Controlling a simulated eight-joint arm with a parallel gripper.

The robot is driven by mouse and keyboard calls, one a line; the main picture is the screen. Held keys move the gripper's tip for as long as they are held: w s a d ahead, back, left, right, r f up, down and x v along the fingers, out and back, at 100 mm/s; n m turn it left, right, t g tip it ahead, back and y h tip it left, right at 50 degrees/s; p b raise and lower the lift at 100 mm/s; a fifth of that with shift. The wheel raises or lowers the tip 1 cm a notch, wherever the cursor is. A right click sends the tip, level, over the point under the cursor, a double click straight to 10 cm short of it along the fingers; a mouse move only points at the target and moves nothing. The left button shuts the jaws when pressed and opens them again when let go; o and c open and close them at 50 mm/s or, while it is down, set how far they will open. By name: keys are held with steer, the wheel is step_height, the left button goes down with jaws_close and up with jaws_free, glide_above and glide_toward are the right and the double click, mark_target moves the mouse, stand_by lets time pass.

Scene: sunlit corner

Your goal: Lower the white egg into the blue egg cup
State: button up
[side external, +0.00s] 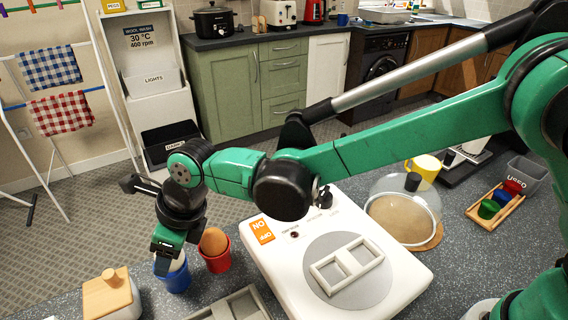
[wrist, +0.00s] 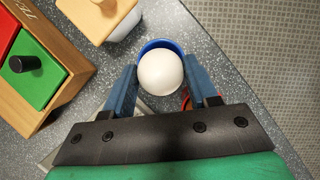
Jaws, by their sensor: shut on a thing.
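The white egg (wrist: 160,72) is between the two fingers of my gripper (wrist: 160,85) in the wrist view, and the fingers are shut on it. The blue egg cup (wrist: 158,43) shows as a rim around the far side of the egg. In the side view the blue egg cup (side external: 174,279) stands on the worktop directly under my gripper (side external: 168,255). Only a sliver of the white egg (side external: 177,262) shows there, at the cup's mouth. I cannot tell whether the egg touches the cup's inside.
A red egg cup (side external: 216,261) with a brown egg (side external: 214,241) stands close to the right of the blue cup. A wooden-lidded box (side external: 108,297) stands to the left. A white machine (side external: 335,262) fills the worktop further right. The worktop's edge is close behind the cups.

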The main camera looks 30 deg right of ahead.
steer(key=shift+f, duration=0.55)
stand_by(0.4)
steer(key=o, duration=0.9)
